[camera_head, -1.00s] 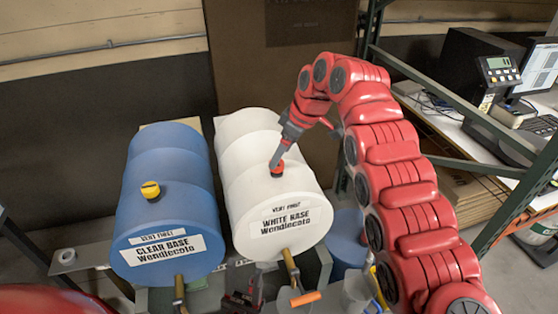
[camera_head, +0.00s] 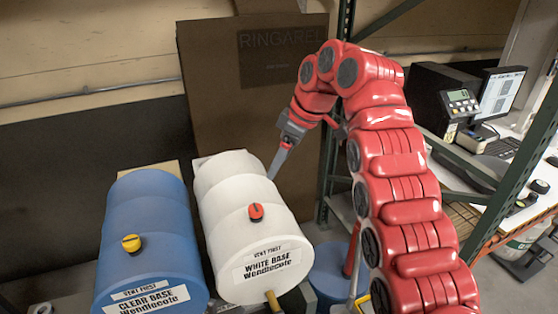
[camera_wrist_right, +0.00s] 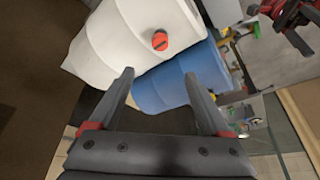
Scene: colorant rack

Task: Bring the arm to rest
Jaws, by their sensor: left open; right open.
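My right arm rises on the right of the head view and bends over at the top. Its gripper (camera_head: 276,172) points down behind the white drum (camera_head: 258,236), above and apart from the drum's red vent cap (camera_head: 256,212). In the right wrist view this gripper (camera_wrist_right: 159,76) is open, with nothing between its fingers. The white drum (camera_wrist_right: 120,40) and its red cap (camera_wrist_right: 160,41) lie beyond the fingers there. My left gripper (camera_wrist_right: 282,22) shows small at the top right of that view, open; the head view does not show it.
The blue drum (camera_head: 148,230) with a yellow cap (camera_head: 131,243) lies left of the white one. A green rack post (camera_head: 335,130) stands behind my right arm. A scale display (camera_head: 460,101) and monitor sit on the bench at right.

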